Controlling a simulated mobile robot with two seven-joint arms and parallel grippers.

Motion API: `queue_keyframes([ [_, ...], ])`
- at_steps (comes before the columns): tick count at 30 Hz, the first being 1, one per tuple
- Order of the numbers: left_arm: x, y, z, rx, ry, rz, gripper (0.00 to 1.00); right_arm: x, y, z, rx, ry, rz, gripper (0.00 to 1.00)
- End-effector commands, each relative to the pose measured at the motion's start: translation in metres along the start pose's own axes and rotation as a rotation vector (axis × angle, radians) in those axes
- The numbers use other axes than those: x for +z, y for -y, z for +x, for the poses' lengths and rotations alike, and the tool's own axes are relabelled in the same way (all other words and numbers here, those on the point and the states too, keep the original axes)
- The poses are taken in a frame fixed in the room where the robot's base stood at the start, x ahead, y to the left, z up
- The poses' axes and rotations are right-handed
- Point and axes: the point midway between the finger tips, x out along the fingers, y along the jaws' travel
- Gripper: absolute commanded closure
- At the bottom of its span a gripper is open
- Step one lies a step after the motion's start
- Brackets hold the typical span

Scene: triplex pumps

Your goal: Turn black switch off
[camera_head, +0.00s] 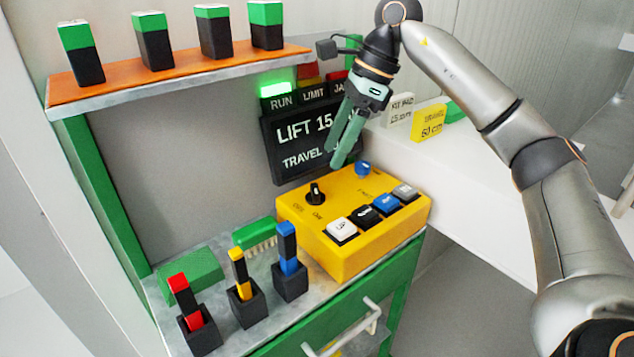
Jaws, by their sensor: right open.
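The black switch (315,193) is a rotary knob with a pale pointer mark, on the left part of the top of the yellow control box (350,265). Small labels beside it are too blurred to read surely. My right gripper (340,160), with green fingers, hangs above and behind the box, pointing down, in front of the display (285,150). It is open, holds nothing and is apart from the knob, up and to its right. My left gripper is not in view.
White, black (365,217), blue and grey buttons line the box's front, with a round blue button (362,168) behind. The green RUN lamp (275,90) is lit. Three holders with coloured sticks (242,275) stand left. An orange shelf (175,73) bears several green-topped blocks.

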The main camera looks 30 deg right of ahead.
Motion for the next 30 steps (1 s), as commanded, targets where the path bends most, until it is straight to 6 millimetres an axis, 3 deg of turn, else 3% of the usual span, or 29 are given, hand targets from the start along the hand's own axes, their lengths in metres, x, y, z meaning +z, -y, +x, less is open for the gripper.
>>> queue_keyframes([
  [1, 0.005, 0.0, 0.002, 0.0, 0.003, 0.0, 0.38, -0.002, -0.001, 0.015, 0.003, -0.004, -0.001, 0.38],
  [6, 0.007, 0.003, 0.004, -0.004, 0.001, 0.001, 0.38, -0.001, -0.001, 0.048, 0.002, -0.002, -0.001, 0.38],
  [12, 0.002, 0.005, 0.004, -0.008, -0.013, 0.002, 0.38, 0.0, 0.0, 0.072, 0.0, 0.0, -0.001, 0.38],
  [24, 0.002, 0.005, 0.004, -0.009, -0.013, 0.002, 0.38, 0.001, 0.0, 0.079, 0.0, 0.001, -0.001, 0.38],
  [30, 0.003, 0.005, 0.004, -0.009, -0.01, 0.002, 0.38, 0.001, 0.0, 0.079, 0.0, 0.001, -0.001, 0.59],
])
